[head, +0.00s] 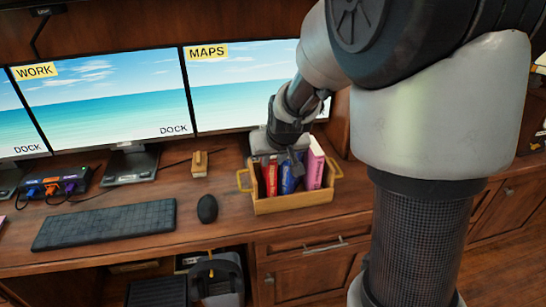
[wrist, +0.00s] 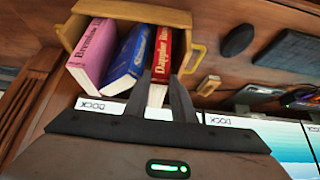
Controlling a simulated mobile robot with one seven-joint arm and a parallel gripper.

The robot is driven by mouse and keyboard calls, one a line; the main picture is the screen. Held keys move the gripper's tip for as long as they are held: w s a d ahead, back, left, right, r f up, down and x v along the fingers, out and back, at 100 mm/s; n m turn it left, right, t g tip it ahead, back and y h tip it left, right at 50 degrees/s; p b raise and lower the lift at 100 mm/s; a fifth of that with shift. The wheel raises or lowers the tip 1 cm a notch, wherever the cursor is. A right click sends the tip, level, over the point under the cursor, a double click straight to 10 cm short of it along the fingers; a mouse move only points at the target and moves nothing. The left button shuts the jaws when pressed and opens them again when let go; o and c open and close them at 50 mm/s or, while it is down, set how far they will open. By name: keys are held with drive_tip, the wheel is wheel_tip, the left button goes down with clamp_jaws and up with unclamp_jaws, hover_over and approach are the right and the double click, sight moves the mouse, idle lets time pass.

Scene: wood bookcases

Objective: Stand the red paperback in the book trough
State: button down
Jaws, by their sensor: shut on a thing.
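The book trough (head: 295,203) is a light wooden box with side handles on the desk; it also shows at the top of the wrist view (wrist: 150,11). The red paperback (wrist: 166,50) stands inside it at one end, roughly upright; in the head view it is the leftmost book (head: 271,178). My gripper (wrist: 166,92) is shut on its edge, with a dark finger on each side. In the head view my gripper (head: 284,150) is over the back of the trough and partly hides the books. Whether the paperback touches the trough floor is hidden.
A blue book (head: 289,178) leans beside the red one, and a thicker pink book (head: 315,165) stands at the right. Monitors (head: 245,88) rise close behind. A mouse (head: 207,208), keyboard (head: 105,225) and small wooden block (head: 200,163) lie to the left.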

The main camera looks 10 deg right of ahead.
drive_tip(key=shift+f+b, duration=0.5)
drive_tip(key=shift+f, duration=0.05)
idle(0.4)
drive_tip(key=c, duration=1.5)
unclamp_jaws()
drive_tip(key=shift+o, duration=0.5)
